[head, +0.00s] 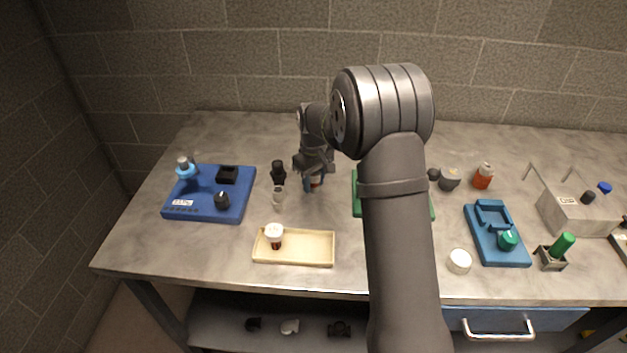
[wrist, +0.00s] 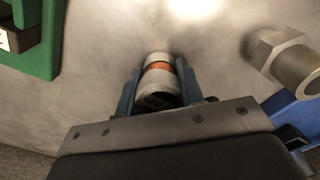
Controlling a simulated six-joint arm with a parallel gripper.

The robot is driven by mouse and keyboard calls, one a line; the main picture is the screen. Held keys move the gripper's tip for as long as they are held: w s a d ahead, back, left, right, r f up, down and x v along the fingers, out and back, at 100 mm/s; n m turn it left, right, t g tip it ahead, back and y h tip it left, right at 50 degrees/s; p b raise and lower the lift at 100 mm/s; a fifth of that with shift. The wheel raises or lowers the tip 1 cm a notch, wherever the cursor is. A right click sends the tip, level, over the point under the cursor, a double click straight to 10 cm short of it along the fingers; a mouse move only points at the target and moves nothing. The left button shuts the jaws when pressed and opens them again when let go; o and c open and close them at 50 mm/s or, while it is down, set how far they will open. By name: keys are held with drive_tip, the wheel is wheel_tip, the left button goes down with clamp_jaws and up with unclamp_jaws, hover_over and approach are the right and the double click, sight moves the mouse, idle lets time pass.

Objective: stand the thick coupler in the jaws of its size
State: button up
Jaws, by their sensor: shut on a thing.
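My gripper (head: 314,186) hangs over the middle of the table, left of the green fixture. In the wrist view its two blue fingers (wrist: 158,90) are shut on a pale grey cylinder with an orange band (wrist: 157,82). I cannot tell for sure that this cylinder is the thick coupler, or whether it touches the table. The green fixture (head: 357,208) is largely hidden behind my arm; its edge shows in the wrist view (wrist: 38,40). A blue fixture with raised jaws (head: 492,217) stands at the right with a green-capped piece (head: 508,240) on it.
A blue base (head: 205,212) with fittings stands at the left. A black piece (head: 278,171) and a pale piece (head: 278,197) stand left of my gripper. A cream tray (head: 310,248) holds a white-capped bottle (head: 274,235). An orange bottle (head: 483,177) and a grey box (head: 575,215) are right.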

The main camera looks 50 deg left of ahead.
drive_tip(key=o, duration=1.1)
drive_tip(key=shift+f, duration=0.1)
drive_tip(key=shift+o, duration=0.3)
wheel_tip(320, 180, up, 12)
drive_tip(key=shift+r, duration=0.2)
